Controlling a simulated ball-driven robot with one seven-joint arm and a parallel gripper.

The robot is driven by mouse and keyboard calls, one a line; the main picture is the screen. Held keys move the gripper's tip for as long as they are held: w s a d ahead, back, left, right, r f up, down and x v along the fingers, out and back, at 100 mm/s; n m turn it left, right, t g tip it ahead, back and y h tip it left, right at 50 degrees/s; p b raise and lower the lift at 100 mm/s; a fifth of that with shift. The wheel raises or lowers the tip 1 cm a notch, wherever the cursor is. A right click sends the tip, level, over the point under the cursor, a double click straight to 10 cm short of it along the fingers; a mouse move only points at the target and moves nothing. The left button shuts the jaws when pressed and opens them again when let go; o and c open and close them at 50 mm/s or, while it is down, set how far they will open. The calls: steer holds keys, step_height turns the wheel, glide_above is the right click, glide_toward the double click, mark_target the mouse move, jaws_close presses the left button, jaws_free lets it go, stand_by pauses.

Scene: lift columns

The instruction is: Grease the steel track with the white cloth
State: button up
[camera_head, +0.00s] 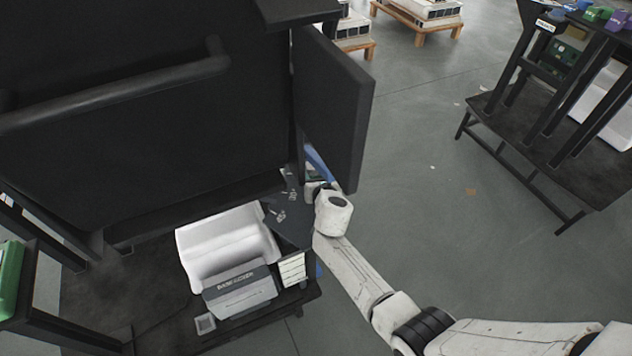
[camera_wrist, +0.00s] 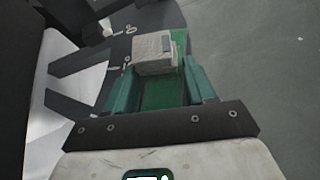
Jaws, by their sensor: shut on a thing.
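In the wrist view my gripper (camera_wrist: 160,72) has its two teal fingers spread around a pale grey-white block-like piece, which looks like the folded white cloth (camera_wrist: 153,50). The cloth sits at the fingertips. A green surface shows between the fingers behind it; I cannot tell whether it is part of the held thing. In the head view my arm reaches to the black workstation, and the gripper is mostly hidden behind the wrist and a black panel. I cannot make out the steel track clearly in either view.
A black upright panel (camera_head: 334,105) stands right beside my wrist. A white bin (camera_head: 222,243) and a grey labelled box (camera_head: 240,288) sit on the black shelf to the left.

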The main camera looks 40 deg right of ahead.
steer(key=shift+w+d+f+b, duration=0.15)
steer(key=shift+w+d+f, duration=0.1)
steer(key=shift+w+d, duration=0.3)
steer(key=shift+w+d+f+b, duration=0.25)
steer(key=shift+w+d, duration=0.1)
steer(key=shift+d, duration=0.3)
steer(key=shift+w+d+f+b, duration=0.1)
steer(key=shift+w+d+f, duration=0.15)
steer(key=shift+w+d, duration=0.3)
steer(key=shift+w+d+f+b, duration=0.2)
steer(key=shift+w+d+b, duration=0.5)
steer(key=shift+w+d, duration=0.25)
steer(key=shift+d, duration=0.1)
steer(key=shift+r, duration=0.1)
steer(key=shift+w, duration=0.1)
steer(key=shift+d+r+p, duration=0.1)
steer(key=shift+r+p, duration=0.55)
steer(key=shift+p, duration=0.15)
steer(key=shift+w+r+p, duration=0.2)
steer(key=shift+r+p, duration=0.6)
steer(key=shift+r, duration=0.25)
steer(key=shift+r, duration=0.1)
